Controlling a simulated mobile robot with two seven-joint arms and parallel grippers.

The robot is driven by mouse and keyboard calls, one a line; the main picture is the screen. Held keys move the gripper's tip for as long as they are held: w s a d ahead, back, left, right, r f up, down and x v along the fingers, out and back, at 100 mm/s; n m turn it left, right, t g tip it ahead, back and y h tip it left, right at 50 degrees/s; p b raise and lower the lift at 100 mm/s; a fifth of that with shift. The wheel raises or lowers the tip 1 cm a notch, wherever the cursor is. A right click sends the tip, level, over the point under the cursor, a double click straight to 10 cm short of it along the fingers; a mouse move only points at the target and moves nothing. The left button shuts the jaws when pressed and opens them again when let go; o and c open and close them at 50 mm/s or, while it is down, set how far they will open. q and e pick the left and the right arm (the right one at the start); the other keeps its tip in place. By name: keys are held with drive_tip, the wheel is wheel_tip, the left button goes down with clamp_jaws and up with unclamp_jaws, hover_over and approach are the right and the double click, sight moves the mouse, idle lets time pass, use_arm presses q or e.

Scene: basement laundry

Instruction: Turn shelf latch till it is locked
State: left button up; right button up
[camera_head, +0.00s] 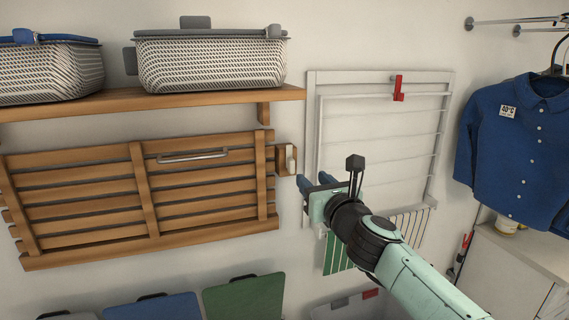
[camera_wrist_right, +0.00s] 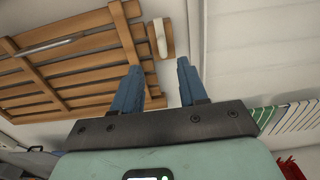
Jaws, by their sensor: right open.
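The shelf latch (camera_head: 290,159) is a pale, upright lever on a small wooden block at the right end of the slatted wooden fold-down shelf (camera_head: 140,198). In the right wrist view the latch (camera_wrist_right: 158,37) shows above the fingers, near the shelf (camera_wrist_right: 75,62). My right gripper (camera_head: 317,182) is just to the right of and below the latch in the head view. Its blue fingers (camera_wrist_right: 159,80) are apart with nothing between them, and the latch lies beyond their tips. The gripper looks clear of the latch. My left gripper is in neither view.
A wooden wall shelf (camera_head: 215,98) above holds a grey-lidded basket (camera_head: 210,62) and a blue-lidded basket (camera_head: 45,75). A white wall rack (camera_head: 380,135) with a red clip stands behind my right arm. Coloured bin lids (camera_head: 245,300) are below; a blue shirt (camera_head: 515,145) hangs right.

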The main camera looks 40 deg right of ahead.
sight(293, 161)
drive_tip(key=p+x, duration=0.2)
drive_tip(key=x, duration=1)
drive_tip(key=shift+w+f, duration=0.1)
drive_tip(key=shift+f, duration=0.1)
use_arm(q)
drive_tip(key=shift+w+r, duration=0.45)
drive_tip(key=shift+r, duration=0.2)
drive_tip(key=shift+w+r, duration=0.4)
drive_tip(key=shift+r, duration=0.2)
use_arm(e)
clamp_jaws()
